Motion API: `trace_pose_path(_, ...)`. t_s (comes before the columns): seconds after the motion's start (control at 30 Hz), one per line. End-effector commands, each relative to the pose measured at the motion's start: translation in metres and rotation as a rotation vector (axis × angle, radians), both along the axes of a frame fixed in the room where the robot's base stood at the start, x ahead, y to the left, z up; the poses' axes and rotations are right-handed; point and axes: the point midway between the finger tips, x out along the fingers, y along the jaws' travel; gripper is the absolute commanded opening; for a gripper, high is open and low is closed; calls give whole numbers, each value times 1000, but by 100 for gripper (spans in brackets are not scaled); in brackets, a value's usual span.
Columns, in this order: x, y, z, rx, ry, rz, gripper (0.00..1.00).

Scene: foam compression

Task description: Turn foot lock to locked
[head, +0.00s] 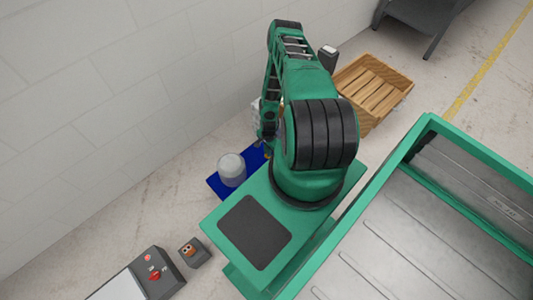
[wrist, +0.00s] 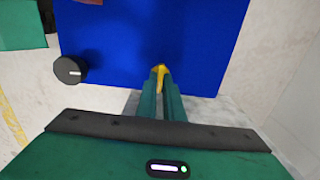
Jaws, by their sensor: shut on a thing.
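A small yellow lever (wrist: 161,74), which looks like the foot lock, stands out at the lower edge of a blue surface (wrist: 150,40) in the wrist view. My gripper (wrist: 160,82) is shut on the yellow lever, with its two green fingers close together around it. Whether the lever is at its locked position cannot be told. In the head view, my green arm reaches down beside the blue base (head: 216,186); the lever and fingertips are largely hidden there.
A black knob with a white mark (wrist: 69,70) is left of my fingers. A pale cylinder (head: 232,170) stands on the blue base. A wooden crate (head: 378,88) is behind my arm. A button box (head: 152,272) and small switch box (head: 194,252) are at lower left. A wall runs along the left.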

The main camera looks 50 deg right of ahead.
Motion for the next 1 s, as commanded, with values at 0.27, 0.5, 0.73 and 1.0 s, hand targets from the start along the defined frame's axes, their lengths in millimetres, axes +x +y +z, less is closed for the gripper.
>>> trace_pose_path(0.27, 4, 4, 0, 7, -9, -1, 0)
trace_pose_path(0.5, 3, 3, 0, 5, -5, 0, 26)
trace_pose_path(0.73, 2, 1, 3, 3, -3, 0, 26)
trace_pose_path(1.0, 3, 1, 39, 2, -3, 1, 26)
